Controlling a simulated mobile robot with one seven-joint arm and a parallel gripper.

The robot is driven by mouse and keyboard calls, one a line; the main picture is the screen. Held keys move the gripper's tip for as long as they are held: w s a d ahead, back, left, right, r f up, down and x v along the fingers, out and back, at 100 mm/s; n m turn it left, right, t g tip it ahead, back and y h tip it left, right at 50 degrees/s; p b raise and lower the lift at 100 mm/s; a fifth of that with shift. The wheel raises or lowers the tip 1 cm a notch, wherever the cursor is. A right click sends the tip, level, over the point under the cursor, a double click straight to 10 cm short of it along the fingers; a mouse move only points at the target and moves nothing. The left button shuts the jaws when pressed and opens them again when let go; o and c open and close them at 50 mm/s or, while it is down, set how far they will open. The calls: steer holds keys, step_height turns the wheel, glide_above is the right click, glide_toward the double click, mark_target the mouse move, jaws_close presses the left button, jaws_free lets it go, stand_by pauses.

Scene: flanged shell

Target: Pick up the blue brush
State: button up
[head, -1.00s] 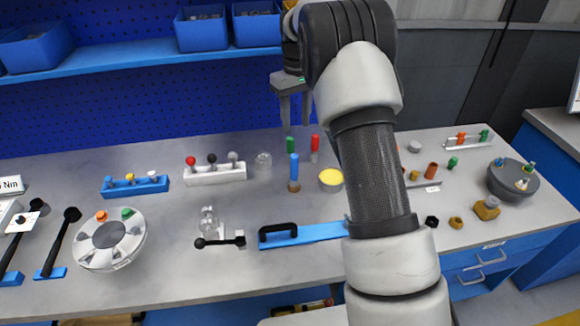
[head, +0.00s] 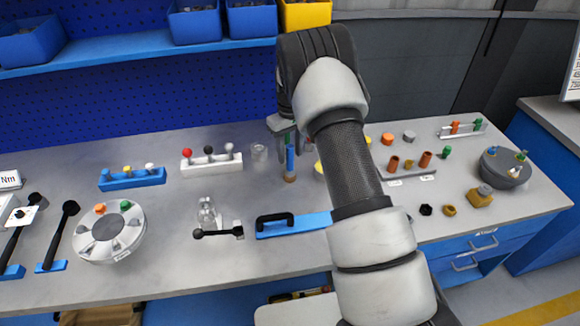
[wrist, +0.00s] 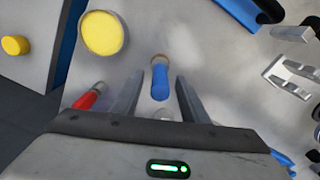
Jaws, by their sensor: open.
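The blue brush (head: 290,160) stands upright on the grey workbench, its blue handle up and its brown end down. It also shows in the wrist view (wrist: 160,82), between the two fingers of my gripper (wrist: 155,90). My gripper (head: 287,142) is open, with its fingers around the upper part of the handle in the head view. I cannot tell whether either finger touches the brush.
A red-handled tool (wrist: 88,97) stands close beside my left finger in the wrist view, with a yellow-topped round thing (wrist: 102,34) near it. A blue plate with a black handle (head: 275,226) lies in front.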

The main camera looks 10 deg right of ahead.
step_height(320, 180, down, 2)
steer(key=shift+f, duration=0.1)
jaws_close()
